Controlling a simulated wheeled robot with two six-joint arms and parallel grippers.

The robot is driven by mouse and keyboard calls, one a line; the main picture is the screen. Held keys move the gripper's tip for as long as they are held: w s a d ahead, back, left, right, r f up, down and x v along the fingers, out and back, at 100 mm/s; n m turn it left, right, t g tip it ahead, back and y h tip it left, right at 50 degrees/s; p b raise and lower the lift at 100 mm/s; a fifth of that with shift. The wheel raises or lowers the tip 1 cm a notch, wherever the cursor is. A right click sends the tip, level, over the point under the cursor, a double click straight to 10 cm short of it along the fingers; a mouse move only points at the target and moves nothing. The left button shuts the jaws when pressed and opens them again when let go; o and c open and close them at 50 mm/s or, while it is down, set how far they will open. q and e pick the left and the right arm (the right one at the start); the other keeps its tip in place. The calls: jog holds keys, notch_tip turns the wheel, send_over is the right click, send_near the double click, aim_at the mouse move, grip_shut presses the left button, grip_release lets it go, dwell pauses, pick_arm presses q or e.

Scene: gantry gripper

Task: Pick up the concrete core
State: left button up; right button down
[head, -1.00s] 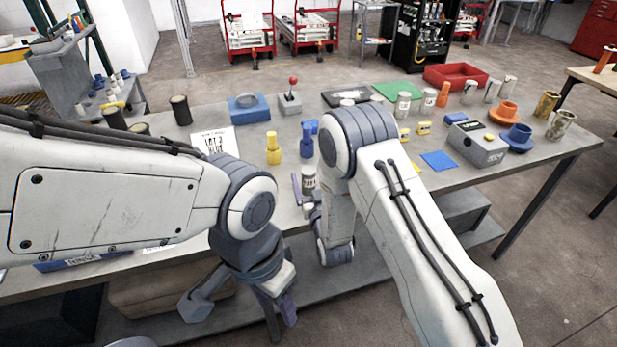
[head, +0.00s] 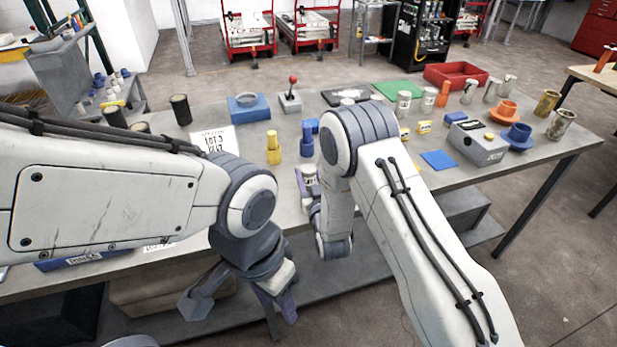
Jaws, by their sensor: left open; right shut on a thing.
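A pale grey cylinder with a label, which looks like the concrete core (head: 310,173), is on the near middle part of the table, just left of my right arm. My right gripper (head: 308,184) is shut on it, with a purple-grey finger along its left side. My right arm hides part of the gripper, and the core's lower end is hard to see. I cannot tell whether the core still touches the table. My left gripper (head: 240,308) is open and empty, hanging in front of the table's near edge, well away from the core.
Yellow (head: 273,148) and blue (head: 307,140) pieces stand just behind the core. More labelled grey cylinders (head: 403,104) stand further back. A grey box (head: 478,142) and a blue sheet (head: 438,160) lie to the right. A lot sign (head: 214,140) lies left.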

aim_at(310, 168)
notch_tip(310, 168, up, 4)
jog(key=shift+d+r+b, duration=0.1)
jog(key=shift+d+b, duration=0.05)
jog(key=shift+b, duration=0.35)
jog(key=s+d+r+b, duration=0.2)
jog(key=d+r, duration=0.4)
jog(key=d, duration=0.5)
jog(key=s+d+f+m+h, duration=0.3)
jog(key=s+d+f+h, duration=0.15)
jog(key=d+f, duration=0.35)
jog(key=w+a+r+n+y, duration=0.3)
jog(key=w+a+r+y, duration=0.1)
jog(key=a+r, duration=0.4)
jog(key=shift+r, duration=0.25)
jog(key=shift+w+y, duration=0.1)
jog(key=shift+y, duration=0.15)
